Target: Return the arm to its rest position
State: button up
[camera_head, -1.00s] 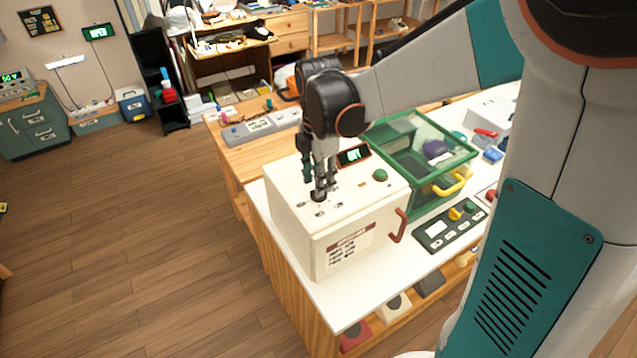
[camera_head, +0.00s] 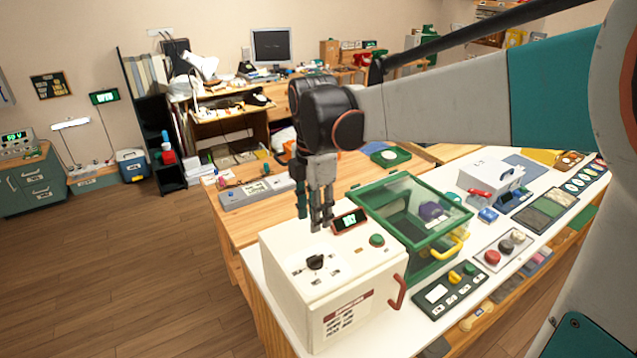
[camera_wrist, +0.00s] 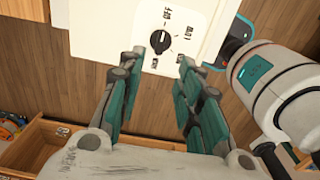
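My gripper (camera_head: 318,222) points down above the back of a white box-shaped machine (camera_head: 305,300) with a black knob (camera_head: 315,262) on its top. In the wrist view my gripper (camera_wrist: 158,70) has its two teal-padded fingers apart with nothing between them. The knob (camera_wrist: 160,42) shows beyond the fingertips, beside the printed word OFF, and the fingers do not touch it. My arm reaches across from the right in the head view.
A green-framed clear box (camera_head: 410,215) with a yellow handle stands to the right of the machine. A small display (camera_head: 350,221) and a green button (camera_head: 377,240) are on the machine's top. A control panel (camera_head: 452,290) lies on the white table. Wooden floor is open at left.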

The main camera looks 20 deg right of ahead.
jog(key=s+f+m+t+b, duration=0.3)
jog(key=s+f+m, duration=0.1)
jog(key=s+m, duration=0.4)
jog(key=s+f+m+t+b, duration=0.3)
jog(key=s+m, duration=0.4)
jog(key=m, duration=0.5)
jog(key=shift+s+f+t+b, duration=0.35)
jog(key=shift+s+t+b, duration=0.1)
jog(key=shift+t, duration=0.15)
